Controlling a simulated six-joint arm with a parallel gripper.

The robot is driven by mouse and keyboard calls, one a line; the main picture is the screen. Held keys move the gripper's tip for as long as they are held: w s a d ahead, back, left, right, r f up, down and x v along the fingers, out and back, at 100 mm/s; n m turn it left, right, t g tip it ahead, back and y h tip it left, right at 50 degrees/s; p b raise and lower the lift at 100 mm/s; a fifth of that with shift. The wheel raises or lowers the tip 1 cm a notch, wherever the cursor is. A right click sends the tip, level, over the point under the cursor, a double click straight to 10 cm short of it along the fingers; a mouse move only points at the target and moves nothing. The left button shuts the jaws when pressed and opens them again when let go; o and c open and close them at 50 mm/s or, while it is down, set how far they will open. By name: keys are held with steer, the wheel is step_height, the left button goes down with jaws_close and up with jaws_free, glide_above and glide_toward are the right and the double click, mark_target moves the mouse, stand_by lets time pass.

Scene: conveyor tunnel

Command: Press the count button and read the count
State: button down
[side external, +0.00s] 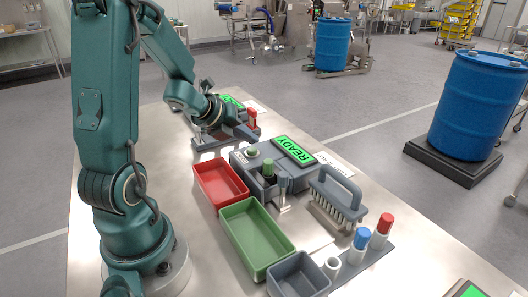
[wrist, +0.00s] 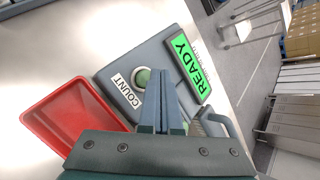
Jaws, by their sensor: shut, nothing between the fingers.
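The count station (side external: 275,180) is a grey box on the steel table in the side view. Its green button (side external: 252,153) has a COUNT label beside it. The button also shows in the wrist view (wrist: 141,77), just left of my fingertips, with the COUNT label (wrist: 126,90). The green display (side external: 294,151) reads READY, also in the wrist view (wrist: 190,62); no number shows. My gripper (wrist: 164,76) is shut and empty, its fingers over the box beside the button. Its height above the box cannot be told.
A red tray (side external: 233,195), a green tray (side external: 225,221) and a grey bin (side external: 299,262) stand left of and in front of the box. A grey brush (side external: 338,202) and a holder with red- and blue-capped tubes (side external: 362,238) stand right. Blue drums (side external: 476,105) are on the floor.

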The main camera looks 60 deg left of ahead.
mark_target(249, 151)
steer(key=shift+f, duration=0.35)
steer(key=shift+f, duration=0.6)
stand_by(0.6)
steer(key=shift+r, duration=1.05)
steer(key=shift+r, duration=2.5)
